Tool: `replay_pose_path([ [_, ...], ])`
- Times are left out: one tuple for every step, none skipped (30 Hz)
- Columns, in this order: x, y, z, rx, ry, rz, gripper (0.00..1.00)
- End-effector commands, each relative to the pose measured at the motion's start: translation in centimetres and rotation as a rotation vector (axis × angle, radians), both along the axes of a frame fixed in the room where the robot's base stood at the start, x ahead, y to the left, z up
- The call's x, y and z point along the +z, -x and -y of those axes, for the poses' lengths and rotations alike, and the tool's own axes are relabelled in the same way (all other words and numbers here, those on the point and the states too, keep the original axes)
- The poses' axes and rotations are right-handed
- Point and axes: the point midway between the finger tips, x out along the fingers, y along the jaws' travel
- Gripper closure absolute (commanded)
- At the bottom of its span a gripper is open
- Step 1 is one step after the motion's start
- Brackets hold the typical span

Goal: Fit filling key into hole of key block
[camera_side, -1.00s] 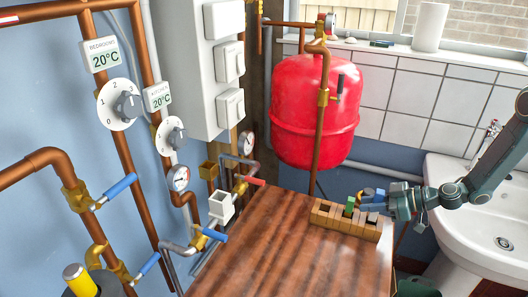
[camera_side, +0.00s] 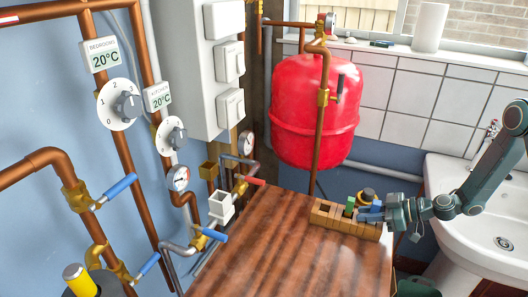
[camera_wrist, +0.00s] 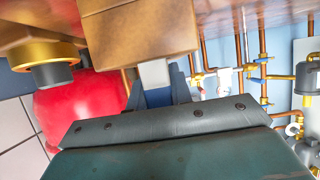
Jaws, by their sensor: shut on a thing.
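My gripper (camera_side: 376,213) is at the right end of a wooden holder, its blue fingers level and low over the holder's slots. In the wrist view the fingers are shut on a small pale grey piece (camera_wrist: 154,73), which appears to be the filling key. The piece meets the wood of the holder (camera_wrist: 140,32); whether it is still in a slot is hidden. In the side view the fingers hide the piece. The key block seems to be the white block (camera_side: 221,206) with a dark opening on top, mounted on the pipework left of the table.
The wooden holder (camera_side: 330,217) stands at the back right of the table (camera_side: 290,250), with a green piece (camera_side: 350,203) in it. A dark-topped brass part (camera_side: 367,194) is beside the fingers. Red (camera_side: 250,181) and blue valve handles flank the white block. The table's middle is clear.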

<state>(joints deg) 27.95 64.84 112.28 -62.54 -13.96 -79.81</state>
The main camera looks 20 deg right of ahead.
Motion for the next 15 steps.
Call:
replay_pose_path([
  [-0.05,0.0,0.0,0.0,0.0,0.0,1.0],
  [-0.11,0.0,0.0,0.0,0.0,0.0,1.0],
  [-0.2,0.0,0.0,0.0,0.0,0.0,1.0],
  [-0.27,-0.01,0.0,0.0,0.0,0.0,1.0],
  [-0.33,-0.01,0.0,0.0,0.0,0.0,1.0],
  [-0.41,-0.01,0.01,0.0,0.0,0.0,1.0],
  [-0.48,-0.01,0.01,0.0,0.0,0.0,1.0],
  [-0.55,-0.01,0.01,0.0,0.001,-0.001,1.0],
  [-0.68,0.0,0.0,0.0,0.001,-0.001,1.0],
  [-0.66,0.0,0.01,0.0,0.001,-0.001,0.73],
  [-0.69,0.02,0.02,0.0,0.002,-0.002,0.67],
  [-0.73,0.05,-0.01,0.0,0.002,-0.003,0.59],
  [-0.76,0.08,-0.03,0.0,0.003,-0.004,0.57],
  [-0.79,0.11,-0.06,0.001,0.003,-0.005,0.57],
  [-0.83,0.15,-0.09,0.003,0.002,-0.007,0.57],
])
